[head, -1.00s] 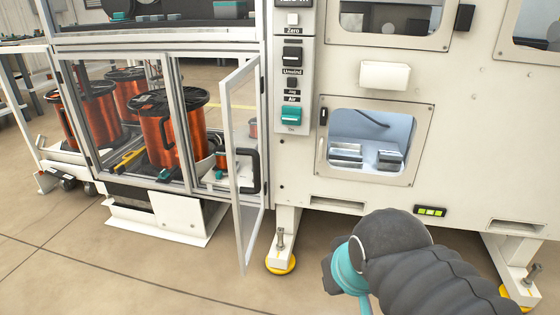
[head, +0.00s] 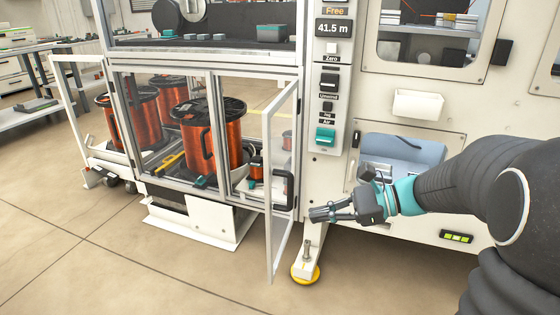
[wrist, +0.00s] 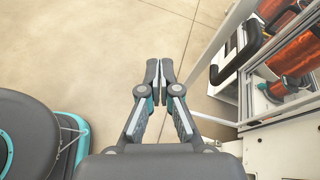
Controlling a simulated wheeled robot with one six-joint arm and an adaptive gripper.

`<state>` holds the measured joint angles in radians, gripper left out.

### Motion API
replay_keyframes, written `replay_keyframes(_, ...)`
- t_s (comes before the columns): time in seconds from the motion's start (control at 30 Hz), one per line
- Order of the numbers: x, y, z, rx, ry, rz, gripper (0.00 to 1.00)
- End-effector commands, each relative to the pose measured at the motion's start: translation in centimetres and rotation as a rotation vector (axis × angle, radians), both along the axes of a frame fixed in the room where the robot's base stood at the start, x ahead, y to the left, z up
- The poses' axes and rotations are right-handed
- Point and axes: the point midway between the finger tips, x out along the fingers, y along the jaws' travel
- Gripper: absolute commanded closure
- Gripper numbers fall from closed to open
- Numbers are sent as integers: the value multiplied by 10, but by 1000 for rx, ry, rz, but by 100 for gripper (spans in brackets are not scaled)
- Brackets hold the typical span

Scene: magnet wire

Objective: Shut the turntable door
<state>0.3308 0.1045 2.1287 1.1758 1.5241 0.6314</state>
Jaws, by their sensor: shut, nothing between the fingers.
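The turntable door (head: 270,215) is a narrow framed clear panel on the right side of the spool cabinet. It stands open, swung out toward me, with a black handle (head: 285,190) on it. In the wrist view the black handle (wrist: 236,52) shows at upper right, beside the door frame (wrist: 222,36). My gripper (head: 318,213) is shut and empty, just right of the door and apart from it, in front of the machine. In the wrist view the gripper's fingertips (wrist: 159,68) are together over bare floor, left of the handle.
Copper wire spools (head: 195,135) stand inside the cabinet. The white machine body (head: 440,120) is right of the door, with a control strip (head: 328,85) and a levelling foot (head: 305,272) below. The floor (head: 190,285) in front of the cabinet is clear.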

Motion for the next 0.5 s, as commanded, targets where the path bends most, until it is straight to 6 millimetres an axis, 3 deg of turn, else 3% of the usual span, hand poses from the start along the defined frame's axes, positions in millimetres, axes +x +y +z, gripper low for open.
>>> replay_keyframes(0.03, 17, -9, 7, 79, 47, -44, 100)
replay_keyframes(0.2, 56, -33, 21, 282, 144, -142, 100)
replay_keyframes(0.37, 71, -44, 26, 368, 177, -180, 100)
replay_keyframes(0.5, 75, -38, 26, 381, 183, -183, 100)
